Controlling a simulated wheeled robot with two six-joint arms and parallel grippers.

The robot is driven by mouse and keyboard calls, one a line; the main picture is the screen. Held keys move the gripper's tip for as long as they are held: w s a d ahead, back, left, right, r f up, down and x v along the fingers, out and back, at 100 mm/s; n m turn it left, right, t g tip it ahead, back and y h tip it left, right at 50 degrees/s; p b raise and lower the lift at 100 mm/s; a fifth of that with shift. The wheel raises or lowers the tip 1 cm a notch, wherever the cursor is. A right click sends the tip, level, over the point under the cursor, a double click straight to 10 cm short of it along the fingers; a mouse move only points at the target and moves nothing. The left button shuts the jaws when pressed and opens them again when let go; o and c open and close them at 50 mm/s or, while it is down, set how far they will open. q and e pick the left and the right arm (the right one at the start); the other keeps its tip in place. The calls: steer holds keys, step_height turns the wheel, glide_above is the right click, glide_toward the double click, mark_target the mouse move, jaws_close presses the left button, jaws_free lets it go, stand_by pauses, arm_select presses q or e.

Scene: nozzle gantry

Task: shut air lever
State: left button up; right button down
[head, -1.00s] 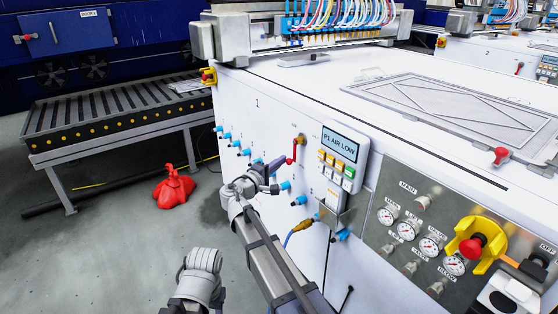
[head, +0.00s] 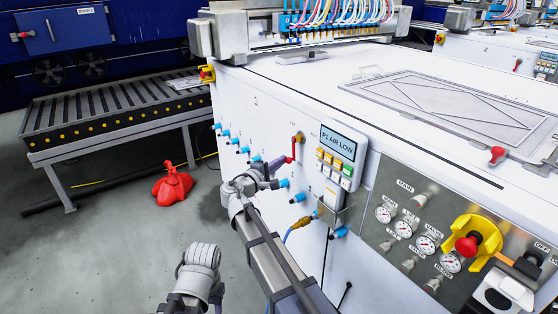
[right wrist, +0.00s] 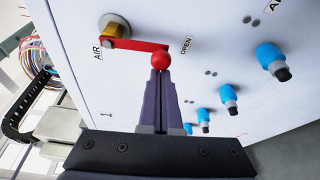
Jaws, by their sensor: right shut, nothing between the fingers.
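The air lever (head: 297,147) is a red arm with a ball knob on the white machine's side panel, left of the display box. In the head view it hangs down from its pivot. In the right wrist view the lever (right wrist: 138,45) runs from a brass pivot near the AIR label to its red knob (right wrist: 162,60), close to the OPEN label. My right gripper (head: 287,161) is shut and empty. Its fingertips (right wrist: 160,72) are right at the knob; whether they touch it I cannot tell. My left gripper is not in view.
The display box (head: 338,155) reads P1 AIR LOW and stands just right of the lever. Several blue fittings (head: 239,149) stick out of the panel around my right gripper. A gauge panel (head: 420,230) with a yellow and red switch (head: 472,243) is farther right.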

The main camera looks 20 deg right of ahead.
steer(key=n+p, duration=0.1)
steer(key=s+n+p, duration=0.1)
steer(key=s+d+n+g, duration=0.1)
steer(key=shift+s+r+y+p, duration=0.25)
steer(key=shift+r+y+p, duration=0.05)
steer(key=shift+p, duration=0.1)
arm_select(q)
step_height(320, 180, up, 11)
steer(key=p, duration=0.8)
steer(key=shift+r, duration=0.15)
arm_select(e)
steer(key=s+d+r+n+g, duration=0.1)
steer(key=s+r+n+g, duration=0.3)
steer(key=n, duration=0.4)
steer(key=shift+s+d+r+n+g, duration=0.3)
steer(key=shift+n, duration=0.1)
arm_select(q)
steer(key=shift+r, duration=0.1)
arm_select(e)
steer(key=shift+r, duration=0.1)
